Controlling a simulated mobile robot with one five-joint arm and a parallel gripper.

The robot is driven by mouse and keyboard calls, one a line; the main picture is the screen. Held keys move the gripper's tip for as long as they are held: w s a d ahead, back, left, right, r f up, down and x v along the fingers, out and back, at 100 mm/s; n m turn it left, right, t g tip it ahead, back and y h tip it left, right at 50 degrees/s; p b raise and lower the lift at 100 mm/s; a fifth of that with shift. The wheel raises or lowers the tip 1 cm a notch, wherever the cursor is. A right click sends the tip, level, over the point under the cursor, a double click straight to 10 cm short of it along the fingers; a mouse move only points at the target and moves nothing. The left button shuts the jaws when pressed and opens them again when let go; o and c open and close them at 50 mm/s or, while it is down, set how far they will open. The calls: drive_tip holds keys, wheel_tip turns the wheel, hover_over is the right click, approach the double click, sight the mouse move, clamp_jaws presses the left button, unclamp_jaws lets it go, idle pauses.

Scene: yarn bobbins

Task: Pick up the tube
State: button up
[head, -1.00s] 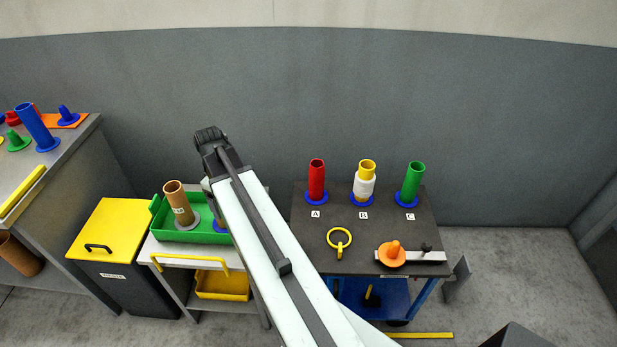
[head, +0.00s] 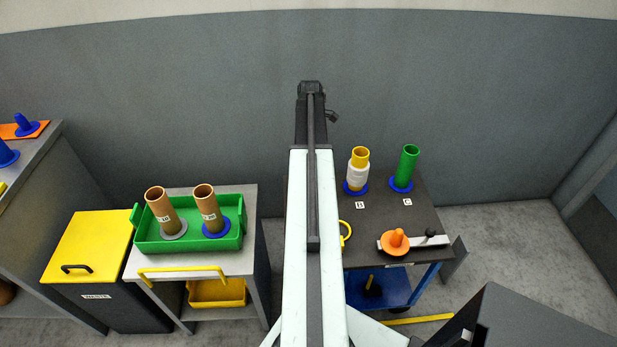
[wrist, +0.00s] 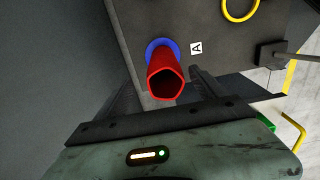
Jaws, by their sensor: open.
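A red tube (wrist: 165,80) stands on a blue base by label A (wrist: 196,48) in the wrist view, its open end toward the camera. My gripper (wrist: 165,76) is open, with a dark finger on each side of the red tube in that picture; I cannot tell how far apart they are in depth. In the head view my arm hides the red tube. A yellow tube with white wrapping (head: 358,170) stands by label B and a green tube (head: 406,168) by label C. Two brown tubes (head: 160,210) (head: 208,210) stand in a green tray (head: 190,243).
A yellow-lidded bin (head: 90,245) stands at the left. The grey wall is close behind the cart.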

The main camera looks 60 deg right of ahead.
drive_tip(key=f+b, duration=0.3)
drive_tip(key=a+f+b, duration=0.1)
drive_tip(key=f+b, duration=0.1)
drive_tip(key=shift+f, duration=0.15)
drive_tip(key=shift+c, duration=0.3)
drive_tip(key=shift+d, duration=0.1)
clamp_jaws()
wheel_tip(320, 180, up, 10)
drive_tip(key=p, duration=1)
drive_tip(key=shift+r, duration=0.2)
